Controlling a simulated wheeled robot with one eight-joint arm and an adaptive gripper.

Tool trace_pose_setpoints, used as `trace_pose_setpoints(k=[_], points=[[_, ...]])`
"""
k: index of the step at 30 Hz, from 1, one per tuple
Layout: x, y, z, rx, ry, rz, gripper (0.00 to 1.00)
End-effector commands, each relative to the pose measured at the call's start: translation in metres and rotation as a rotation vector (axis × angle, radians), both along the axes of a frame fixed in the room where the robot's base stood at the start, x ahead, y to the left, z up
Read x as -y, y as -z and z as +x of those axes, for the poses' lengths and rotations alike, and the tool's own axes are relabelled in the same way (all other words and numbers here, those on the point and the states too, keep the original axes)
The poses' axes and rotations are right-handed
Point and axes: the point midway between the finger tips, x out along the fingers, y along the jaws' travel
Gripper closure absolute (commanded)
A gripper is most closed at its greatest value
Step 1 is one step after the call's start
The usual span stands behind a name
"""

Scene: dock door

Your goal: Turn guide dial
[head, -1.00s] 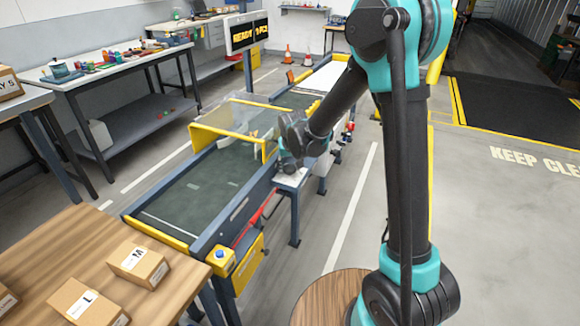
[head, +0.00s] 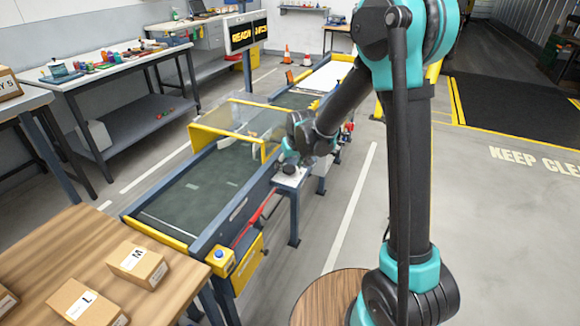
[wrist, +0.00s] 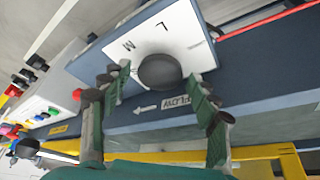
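The guide dial is a dark round knob (wrist: 160,71) on a white plate (wrist: 190,35) marked L and M in the wrist view. I cannot make out a pointer on the knob. In the head view the dial (head: 289,168) shows as a small dark knob on the pale plate beside the conveyor. My gripper (wrist: 157,84) is open, with one finger on each side of the knob's near side in the wrist view. Nothing is between the fingers that I can see held. Whether they touch the knob is unclear. In the head view the fingers are hard to make out.
The conveyor (head: 185,195) carries a clear yellow-framed guard (head: 235,130) close to my gripper. Boxes marked M (head: 138,264) and L (head: 88,303) lie on the wooden table (head: 60,250). Floor right of the conveyor is clear.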

Motion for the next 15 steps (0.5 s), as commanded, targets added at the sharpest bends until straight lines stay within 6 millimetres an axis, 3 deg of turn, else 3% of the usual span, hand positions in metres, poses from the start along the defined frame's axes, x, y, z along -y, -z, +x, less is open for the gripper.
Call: trace_pose_setpoints(k=[10,15], points=[[0.000,-0.001,0.000,0.000,0.001,0.000,0.33],[0.002,-0.013,-0.005,0.000,0.001,0.000,0.33]])
